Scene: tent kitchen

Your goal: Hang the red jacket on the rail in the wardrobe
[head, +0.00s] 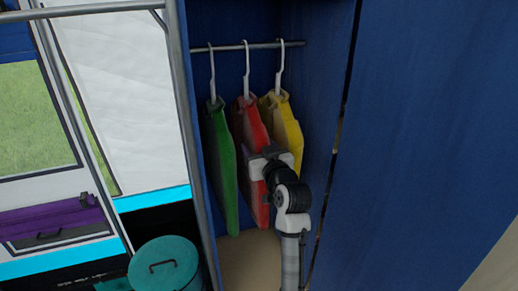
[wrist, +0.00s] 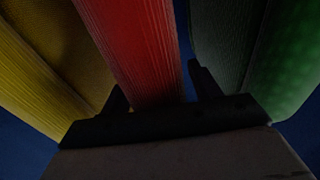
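The red jacket (head: 252,125) is in the wardrobe, upright on a white hanger (head: 247,75) whose hook is at the rail (head: 262,45). It is between the green jacket (head: 221,165) and the yellow jacket (head: 283,122). My gripper (head: 266,163) is at the near edge of the red jacket, below its shoulder. In the wrist view, the fingers of my gripper (wrist: 156,80) stand apart on either side of the red jacket (wrist: 130,45), with a small gap at the right finger. The fingertips are hidden in the head view.
The green jacket (wrist: 262,60) is close beside the right finger in the wrist view, the yellow one (wrist: 50,70) beside the left. The wardrobe's blue side wall (head: 325,110) is close on the right. A teal lidded bin (head: 165,265) stands outside, lower left.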

